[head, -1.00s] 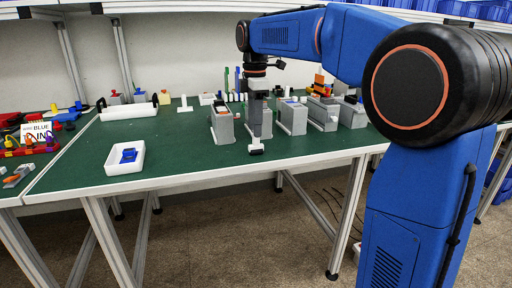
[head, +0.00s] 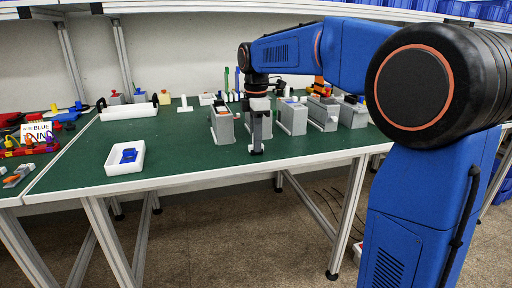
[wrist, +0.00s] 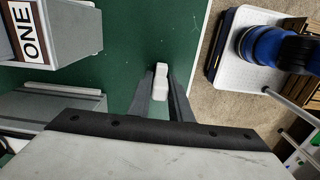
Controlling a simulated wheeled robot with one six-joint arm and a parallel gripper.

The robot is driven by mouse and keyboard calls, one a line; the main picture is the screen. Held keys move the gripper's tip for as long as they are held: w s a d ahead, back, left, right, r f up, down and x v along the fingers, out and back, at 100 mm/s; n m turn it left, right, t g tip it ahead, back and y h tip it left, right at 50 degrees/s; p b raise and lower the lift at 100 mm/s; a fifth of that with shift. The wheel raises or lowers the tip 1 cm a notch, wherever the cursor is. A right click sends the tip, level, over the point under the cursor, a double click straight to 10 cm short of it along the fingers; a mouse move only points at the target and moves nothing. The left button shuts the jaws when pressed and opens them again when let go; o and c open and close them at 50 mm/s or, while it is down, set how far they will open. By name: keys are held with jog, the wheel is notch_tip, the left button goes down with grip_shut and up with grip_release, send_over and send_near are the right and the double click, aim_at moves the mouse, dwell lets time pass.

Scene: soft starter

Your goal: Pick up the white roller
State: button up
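The small white roller (wrist: 161,78) lies near the front edge of the green table. In the wrist view it sits between the two finger ends of my gripper (wrist: 160,95), one dark finger on each side. The gaps beside it are too small to tell whether the fingers touch it. In the head view my gripper (head: 256,147) points straight down over that spot, its tips close to the table top. Only a little of the roller shows there, the rest hidden by the fingers.
Several grey device housings (head: 291,118) stand close behind and to the right of my gripper. A white tray with a blue part (head: 128,155) is at the left front. A longer white tray (head: 128,111) lies behind it. The table between is mostly clear.

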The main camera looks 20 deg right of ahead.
jog(key=shift+r, duration=0.1)
grip_shut()
notch_tip(320, 180, up, 10)
jog(key=shift+f, duration=0.1)
